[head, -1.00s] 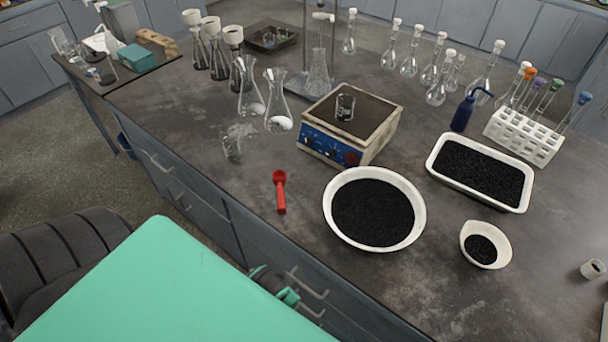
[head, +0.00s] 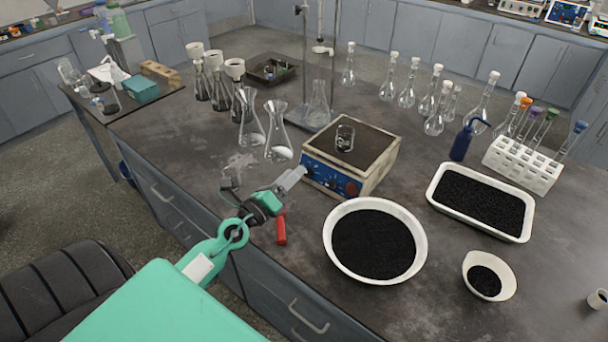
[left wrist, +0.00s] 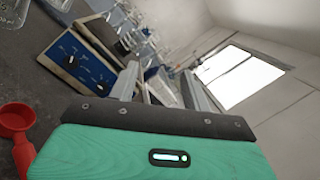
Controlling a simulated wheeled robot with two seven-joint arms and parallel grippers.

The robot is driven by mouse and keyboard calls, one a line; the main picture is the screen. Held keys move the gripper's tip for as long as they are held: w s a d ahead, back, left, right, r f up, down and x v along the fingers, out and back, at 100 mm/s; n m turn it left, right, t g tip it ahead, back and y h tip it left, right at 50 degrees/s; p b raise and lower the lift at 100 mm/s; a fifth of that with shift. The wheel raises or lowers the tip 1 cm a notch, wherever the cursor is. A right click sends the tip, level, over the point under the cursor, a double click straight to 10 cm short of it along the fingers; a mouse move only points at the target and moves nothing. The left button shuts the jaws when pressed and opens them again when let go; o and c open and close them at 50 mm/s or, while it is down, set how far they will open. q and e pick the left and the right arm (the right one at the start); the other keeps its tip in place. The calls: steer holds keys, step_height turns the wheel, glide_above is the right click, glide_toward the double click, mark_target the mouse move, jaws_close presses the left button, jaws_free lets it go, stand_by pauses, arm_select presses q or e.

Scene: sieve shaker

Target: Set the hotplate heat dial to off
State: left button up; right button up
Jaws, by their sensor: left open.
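The hotplate (head: 378,165) stands on the bench with a blue front panel (head: 325,176) and a glass beaker (head: 344,138) on its dark top. A dark red knob (head: 352,189) is at the panel's right end; darker controls lie left of it, too small to read. In the left wrist view the blue panel (left wrist: 88,70) shows a black dial (left wrist: 70,60) with a pale mark; I cannot tell its label. My left gripper (head: 297,175) is open and empty, its fingertips close in front of the panel's left end. Its fingers also show in the wrist view (left wrist: 160,85).
A red scoop (head: 281,230) lies beneath my left arm, partly hidden. A white bowl of black grains (head: 332,270) stands front right of the hotplate. Flasks (head: 278,145) stand behind left, a stand (head: 334,70) behind.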

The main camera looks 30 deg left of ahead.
arm_select(q)
step_height(320, 180, down, 4)
steer(key=w+a+m+g+h, duration=0.1)
steer(key=w+a+m+g, duration=0.15)
steer(key=m, duration=0.35)
steer(key=m+g+y, duration=0.2)
steer(key=m+g, duration=0.1)
steer(key=g, duration=0.1)
glide_toward(306, 173)
steer(key=p+x, duration=0.1)
steer(key=x, duration=0.8)
steer(key=shift+p, duration=0.35)
steer(key=c, duration=1)
